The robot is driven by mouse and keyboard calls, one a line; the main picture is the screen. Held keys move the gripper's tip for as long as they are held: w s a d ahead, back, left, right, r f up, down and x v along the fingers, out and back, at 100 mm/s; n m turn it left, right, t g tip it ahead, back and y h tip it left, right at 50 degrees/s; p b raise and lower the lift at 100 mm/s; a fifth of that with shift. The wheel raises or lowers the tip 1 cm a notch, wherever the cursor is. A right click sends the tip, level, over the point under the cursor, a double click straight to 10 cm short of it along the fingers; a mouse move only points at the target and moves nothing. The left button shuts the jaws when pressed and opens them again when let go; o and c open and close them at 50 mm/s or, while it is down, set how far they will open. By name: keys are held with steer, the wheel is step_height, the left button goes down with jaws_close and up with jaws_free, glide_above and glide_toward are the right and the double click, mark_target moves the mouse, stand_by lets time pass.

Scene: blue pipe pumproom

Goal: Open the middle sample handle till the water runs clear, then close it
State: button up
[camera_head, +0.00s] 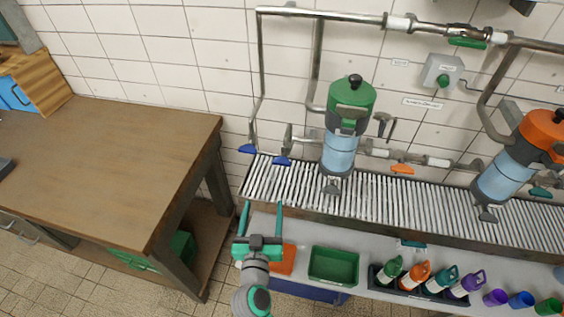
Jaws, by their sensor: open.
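Several small coloured handles sit on the pipework along the wall: two blue handles (247,149) at the left, the second blue handle (282,161) just right of it, an orange handle (402,169) near the centre and a teal handle (541,192) at the right. I cannot tell from labels which is the middle sample handle. A green-topped vessel (351,98) with a pale blue lower part and an orange-topped vessel (541,130) stand over the slatted grate. I make out no running water. My gripper (262,209) is open and empty, below the grate's left end, apart from all handles.
The slatted grate (300,188) runs along the wall. In front, a counter holds a green tray (333,266), an orange item (283,260), several bottles in a dark rack (408,289) and coloured cups (521,299). A wooden table (110,160) stands left. Pipes run above.

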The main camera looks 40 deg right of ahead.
mark_target(281, 164)
steer(key=w+d+r+m+h, duration=0.1)
steer(key=w+d, duration=0.2)
steer(key=d, duration=0.1)
steer(key=w+d+r+g, duration=0.1)
steer(key=w+d+r, duration=0.1)
steer(key=w+d, duration=0.1)
steer(key=w+d+r+m+h, duration=0.1)
steer(key=w+d, duration=0.2)
steer(key=d, duration=0.3)
steer(key=shift+d+r+m+h, duration=0.1)
steer(key=shift+r+m+h, duration=0.15)
steer(key=shift+m+h, duration=0.05)
steer(key=c, duration=1.1)
